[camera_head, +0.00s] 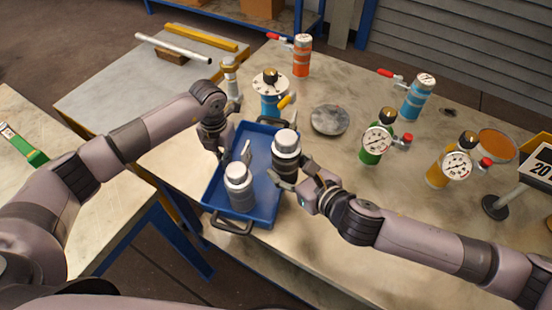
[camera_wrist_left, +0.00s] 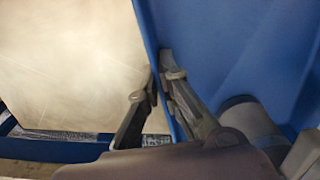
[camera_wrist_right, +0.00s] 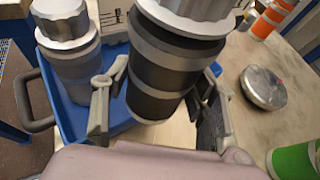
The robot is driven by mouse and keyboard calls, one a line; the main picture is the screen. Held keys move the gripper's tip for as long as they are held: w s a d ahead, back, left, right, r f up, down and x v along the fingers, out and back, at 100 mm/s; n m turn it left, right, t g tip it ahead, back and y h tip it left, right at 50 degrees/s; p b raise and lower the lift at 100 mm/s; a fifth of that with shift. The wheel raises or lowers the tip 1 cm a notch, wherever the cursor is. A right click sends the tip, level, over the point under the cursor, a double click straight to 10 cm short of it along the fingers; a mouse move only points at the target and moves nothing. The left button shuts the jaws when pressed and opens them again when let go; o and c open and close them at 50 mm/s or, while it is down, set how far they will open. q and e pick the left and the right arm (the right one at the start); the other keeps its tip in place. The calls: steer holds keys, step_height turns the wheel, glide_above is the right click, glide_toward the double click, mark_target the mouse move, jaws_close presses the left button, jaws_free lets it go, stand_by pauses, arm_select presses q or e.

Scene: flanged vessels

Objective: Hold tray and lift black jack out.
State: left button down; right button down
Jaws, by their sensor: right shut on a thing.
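The black jack (camera_head: 286,156) is a cylinder with dark bands and a silver top, over the right side of the blue tray (camera_head: 258,215). My right gripper (camera_head: 292,181) is shut around its body, which also shows in the right wrist view (camera_wrist_right: 160,80). The jack looks raised, with tray and tabletop visible below its lower end. My left gripper (camera_head: 222,150) is at the tray's left wall. In the left wrist view its fingers (camera_wrist_left: 158,74) pinch the wall (camera_wrist_left: 150,38), one on each side. A grey jack (camera_head: 240,188) stands in the tray's near part.
A round metal disc (camera_head: 329,120) lies right of the tray. Blue (camera_head: 270,100), green (camera_head: 372,147) and yellow (camera_head: 440,170) gauge vessels stand around. An orange cylinder (camera_head: 302,56) stands at the back. The tabletop just right of the tray is mostly clear.

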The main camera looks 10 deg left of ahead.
stand_by(0.4)
arm_select(q)
steer(key=c, duration=1.7)
jaws_free()
step_height(320, 180, up, 12)
steer(key=shift+f, duration=0.1)
